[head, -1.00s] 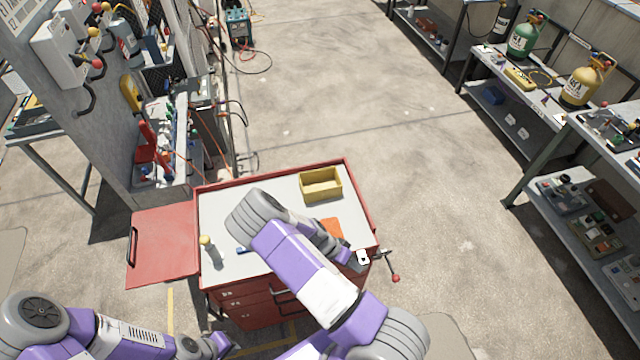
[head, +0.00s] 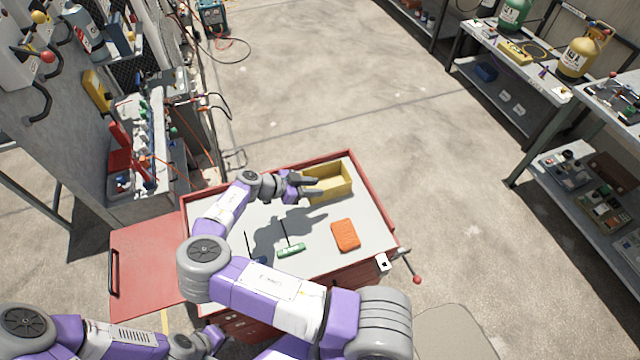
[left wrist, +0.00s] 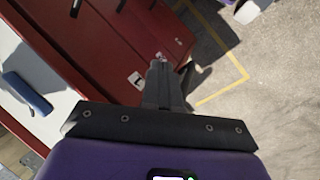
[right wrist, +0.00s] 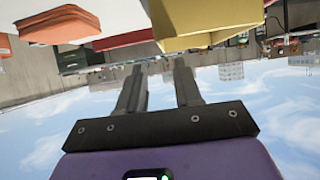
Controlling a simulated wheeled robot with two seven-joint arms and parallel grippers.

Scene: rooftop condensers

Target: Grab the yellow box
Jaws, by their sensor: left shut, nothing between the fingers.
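The yellow box (head: 337,184), an open-topped bin, sits upright at the far right of the cart top (head: 375,225). It also shows at the top of the right wrist view (right wrist: 195,30). My right gripper (head: 316,186) is open and empty at the box's left side, its fingers pointing towards it. In the right wrist view its fingertips (right wrist: 157,66) are apart, with the box beyond them; I cannot tell whether they touch it. My left gripper (head: 222,338) is low at the cart's front left. In the left wrist view its fingers (left wrist: 160,66) are shut and empty.
An orange block (head: 345,235) and a green item (head: 291,250) lie on the cart top. A red side shelf (head: 150,270) extends left. A red-knobbed lever (head: 413,272) sticks out at the front right. Open floor lies behind the cart; shelving (head: 590,190) stands right.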

